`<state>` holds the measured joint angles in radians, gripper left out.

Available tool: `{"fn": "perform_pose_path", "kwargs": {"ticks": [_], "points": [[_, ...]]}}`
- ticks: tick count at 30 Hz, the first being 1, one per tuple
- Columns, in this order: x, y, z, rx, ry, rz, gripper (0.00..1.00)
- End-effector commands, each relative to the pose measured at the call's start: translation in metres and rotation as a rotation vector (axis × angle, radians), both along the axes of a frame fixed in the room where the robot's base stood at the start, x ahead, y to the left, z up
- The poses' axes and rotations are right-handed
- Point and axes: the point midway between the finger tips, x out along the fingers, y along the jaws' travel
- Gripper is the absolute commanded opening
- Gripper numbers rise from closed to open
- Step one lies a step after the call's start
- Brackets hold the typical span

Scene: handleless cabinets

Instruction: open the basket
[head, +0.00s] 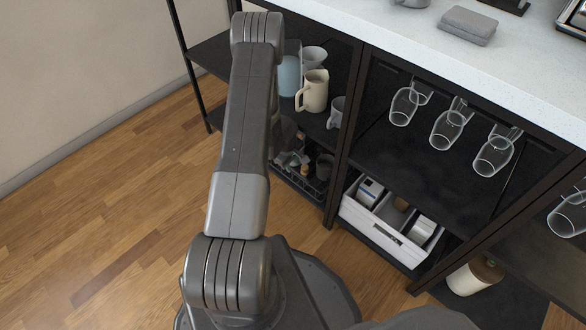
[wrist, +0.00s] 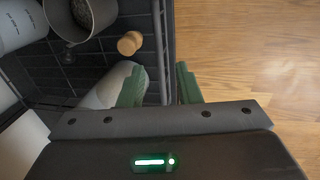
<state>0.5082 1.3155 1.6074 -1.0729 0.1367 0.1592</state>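A dark wire basket (head: 314,193) holding bottles and small items sits low in the left bay of the cabinet in the head view. In the wrist view its wire side (wrist: 158,45) runs up the middle. My gripper (wrist: 160,84) has two green fingers, one on the basket's inner side and one on its outer side over the floor. The fingers are apart, with a gap between them. Whether either finger touches the wire I cannot tell. In the head view my arm hides the gripper and part of the basket.
A white basket (head: 372,233) with boxes sits in the middle bay. Mugs and a pitcher (head: 313,92) stand on the shelf above the dark basket. Glasses (head: 405,105) hang to the right. Wooden floor (head: 110,190) is clear on the left.

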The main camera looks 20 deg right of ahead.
Motion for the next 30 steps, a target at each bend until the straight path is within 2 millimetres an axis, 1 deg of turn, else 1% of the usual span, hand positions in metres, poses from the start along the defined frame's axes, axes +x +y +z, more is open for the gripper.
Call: {"fn": "perform_pose_path", "kwargs": {"ticks": [1,6,10,17,22,30], "points": [[0.0,-0.001,-0.013,0.001,0.001,-0.001,0.31],[0.002,-0.005,-0.029,0.001,0.0,-0.001,0.31],[0.003,-0.006,-0.033,0.0,-0.001,0.001,0.31],[0.003,-0.006,-0.033,0.0,0.0,0.001,0.31],[0.003,-0.006,-0.033,0.0,0.0,0.0,0.0],[0.002,-0.005,-0.033,0.0,0.0,0.0,0.0]]}}
